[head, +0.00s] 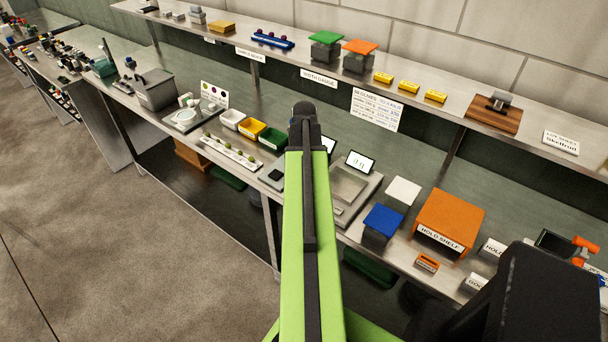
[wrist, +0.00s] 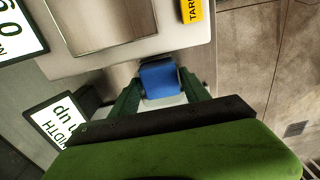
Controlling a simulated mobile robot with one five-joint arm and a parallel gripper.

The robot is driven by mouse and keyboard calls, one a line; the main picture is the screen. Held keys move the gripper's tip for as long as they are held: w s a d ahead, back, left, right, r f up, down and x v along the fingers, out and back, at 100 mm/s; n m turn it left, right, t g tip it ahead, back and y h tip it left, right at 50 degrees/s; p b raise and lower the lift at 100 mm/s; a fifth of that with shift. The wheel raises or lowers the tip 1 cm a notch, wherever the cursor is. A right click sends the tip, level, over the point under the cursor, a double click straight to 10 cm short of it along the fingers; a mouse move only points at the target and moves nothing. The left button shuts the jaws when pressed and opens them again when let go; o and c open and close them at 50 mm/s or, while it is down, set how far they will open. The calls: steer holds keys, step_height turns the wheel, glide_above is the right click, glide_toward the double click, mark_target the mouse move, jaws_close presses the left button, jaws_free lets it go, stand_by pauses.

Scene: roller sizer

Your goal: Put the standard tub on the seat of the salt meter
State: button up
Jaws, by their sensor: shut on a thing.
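In the wrist view my gripper (wrist: 161,80) is shut on a small blue block-like thing (wrist: 160,76). Its green fingers press on both sides of it. I cannot tell for sure that this is the standard tub. It is held near the edge of a metal-plated scale (wrist: 70,66) with a yellow TARE label. In the head view my arm hides the gripper and the held thing. No device there is readably labelled as the salt meter. A pale device with a round plate (head: 187,119) stands on the bench at left, and a small dark-faced device (head: 272,176) is just left of my arm.
The scale (head: 350,192) with its lit display stands right of my arm. Beside it are white-topped (head: 403,191) and blue-topped (head: 383,222) blocks and an orange hold shelf (head: 450,214). White, yellow and green trays (head: 251,128) stand left. An upper shelf (head: 440,78) overhangs the back.

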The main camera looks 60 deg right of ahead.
steer(key=o, duration=1.5)
step_height(320, 180, up, 12)
steer(key=p, duration=1.2)
steer(key=shift+r+p, duration=0.2)
steer(key=shift+p, duration=0.15)
steer(key=shift+f, duration=0.1)
